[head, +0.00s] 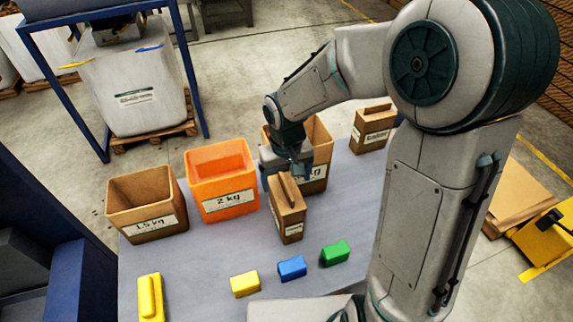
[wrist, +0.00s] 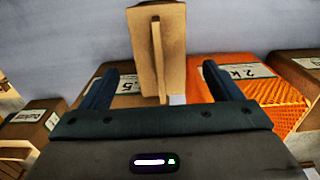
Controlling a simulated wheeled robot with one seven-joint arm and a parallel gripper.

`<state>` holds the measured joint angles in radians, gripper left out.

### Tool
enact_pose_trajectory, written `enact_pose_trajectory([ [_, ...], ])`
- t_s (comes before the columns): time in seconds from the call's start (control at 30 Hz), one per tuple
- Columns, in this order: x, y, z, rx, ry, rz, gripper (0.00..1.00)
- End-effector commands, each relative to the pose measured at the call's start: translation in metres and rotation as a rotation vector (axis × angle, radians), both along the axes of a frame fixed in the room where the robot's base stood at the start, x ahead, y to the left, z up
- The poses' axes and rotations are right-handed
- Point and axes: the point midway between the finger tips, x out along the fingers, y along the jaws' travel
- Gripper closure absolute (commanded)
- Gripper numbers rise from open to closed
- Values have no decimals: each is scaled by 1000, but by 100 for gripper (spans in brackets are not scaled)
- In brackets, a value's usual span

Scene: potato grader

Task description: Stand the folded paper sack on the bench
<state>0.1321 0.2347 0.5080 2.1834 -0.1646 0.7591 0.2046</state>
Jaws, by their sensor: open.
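A brown folded paper sack (head: 289,216) with a narrow raised fold along its top and a white label low on its front stands upright on the grey bench (head: 205,262). My gripper (head: 297,172) is just behind and above the sack's top in the head view. In the wrist view, my gripper (wrist: 158,76) is open. The fold of the sack (wrist: 172,45) lies between the two dark fingers there, with a gap on either side. I see no finger touching it. A second brown sack of similar shape (head: 373,130) stands at the bench's far right.
A brown 1.5 kg box (head: 133,206), an orange 2 kg crate (head: 220,175) and another brown box (head: 321,147) stand along the back. Yellow (head: 245,285), blue (head: 292,268) and green (head: 335,253) blocks and a yellow item (head: 150,296) lie in front. Bare bench lies between.

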Motion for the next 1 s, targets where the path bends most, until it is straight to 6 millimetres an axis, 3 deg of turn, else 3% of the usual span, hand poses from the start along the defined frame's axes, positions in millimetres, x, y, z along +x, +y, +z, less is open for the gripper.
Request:
enact_pose_trajectory([
  [0.2,1,0,35,0,-4,0,15],
  [0.57,-3,-6,53,-9,-13,-9,15],
  [0.77,-28,-41,82,-46,-96,-71,15],
  [1.0,-80,-89,116,-39,-224,-179,15],
])
